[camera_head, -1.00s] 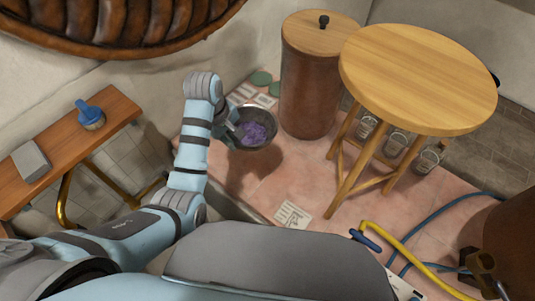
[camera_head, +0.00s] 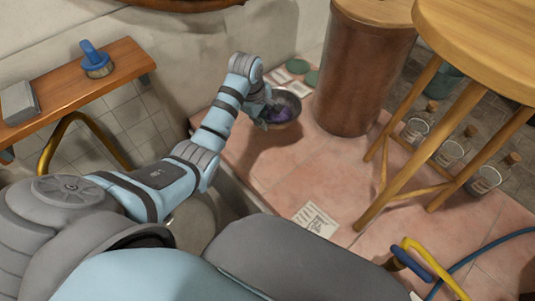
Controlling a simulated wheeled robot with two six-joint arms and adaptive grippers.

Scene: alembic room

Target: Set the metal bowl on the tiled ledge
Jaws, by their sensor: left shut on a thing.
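The metal bowl (camera_head: 290,99) is a small round grey bowl with purple stuff inside. My left gripper (camera_head: 266,113) is shut on the bowl's near left side, and the arm partly hides it. The bowl is over the far left part of the pink tiled ledge (camera_head: 290,165), with a shadow on the tiles below it. I cannot tell for sure whether its bottom touches the tiles. My right gripper is not in view.
A brown cylinder (camera_head: 350,80) stands right of the bowl. A round wooden stool (camera_head: 485,50) stands further right, with glass bottles (camera_head: 450,152) behind its legs. Green discs (camera_head: 298,66) lie beyond the bowl. A paper (camera_head: 315,220) lies on the near tiles. A wooden shelf (camera_head: 60,88) is at left.

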